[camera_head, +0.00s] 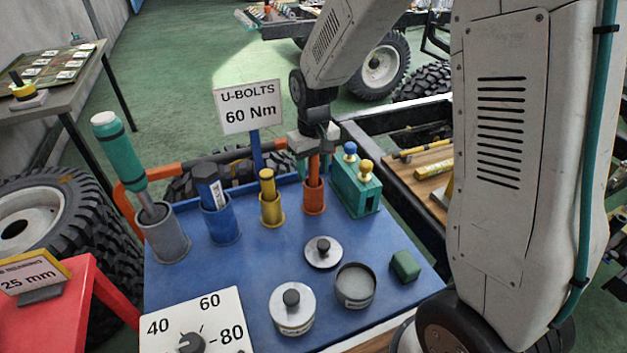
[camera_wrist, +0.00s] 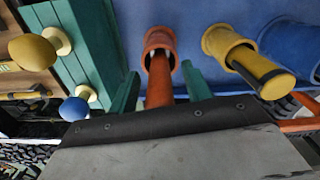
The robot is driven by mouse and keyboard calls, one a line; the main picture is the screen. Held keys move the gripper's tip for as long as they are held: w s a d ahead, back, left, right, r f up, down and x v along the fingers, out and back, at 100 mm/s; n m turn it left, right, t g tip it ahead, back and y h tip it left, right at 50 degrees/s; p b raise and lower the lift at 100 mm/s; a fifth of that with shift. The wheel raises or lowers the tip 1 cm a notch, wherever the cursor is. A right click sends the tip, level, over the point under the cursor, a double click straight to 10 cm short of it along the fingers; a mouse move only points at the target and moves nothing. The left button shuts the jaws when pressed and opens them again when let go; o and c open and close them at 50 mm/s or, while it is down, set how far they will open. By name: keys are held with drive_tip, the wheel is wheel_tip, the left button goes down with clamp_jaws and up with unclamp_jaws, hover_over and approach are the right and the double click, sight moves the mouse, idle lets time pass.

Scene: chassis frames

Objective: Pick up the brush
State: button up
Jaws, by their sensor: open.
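An orange handle (camera_head: 314,170) stands upright in an orange cup (camera_head: 313,200) on the blue bench top; its lower end is hidden in the cup, so I cannot confirm it is the brush. My gripper (camera_head: 314,150) is directly above the cup, pointing down, with the top of the handle between its fingers. In the wrist view, my gripper (camera_wrist: 160,88) shows two teal fingers apart, one on each side of the orange handle (camera_wrist: 159,85). They look clear of it. The orange cup (camera_wrist: 158,42) lies beyond the fingertips.
A green rack (camera_head: 356,190) with blue and yellow knobs is close on the right. Round tins (camera_head: 355,286) stand in front. A U-bolts sign (camera_head: 249,107) rises behind.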

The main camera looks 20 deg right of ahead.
drive_tip(key=shift+f, duration=0.2)
clamp_jaws()
